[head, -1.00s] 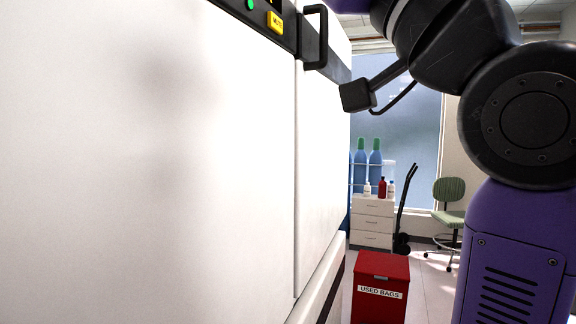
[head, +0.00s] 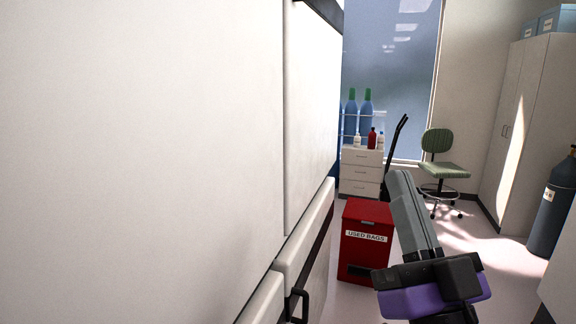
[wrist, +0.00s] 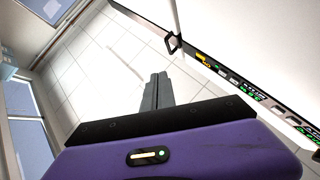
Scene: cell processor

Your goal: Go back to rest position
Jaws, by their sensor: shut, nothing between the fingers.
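My gripper (head: 403,178) is at the lower right of the head view, pointing up, in front of and to the right of the red used-bags bin. Its grey fingers lie together with nothing between them. In the wrist view my gripper (wrist: 159,76) also shows its fingers side by side, with pale floor tiles beyond them. It touches nothing that I can see.
A large white machine (head: 140,150) fills the left side, with a black handle (head: 298,305) low down. The red bin (head: 366,240) stands beside it. Behind are a white drawer unit (head: 361,172), a green chair (head: 444,170) and a dark cylinder (head: 553,215). Open floor lies at right.

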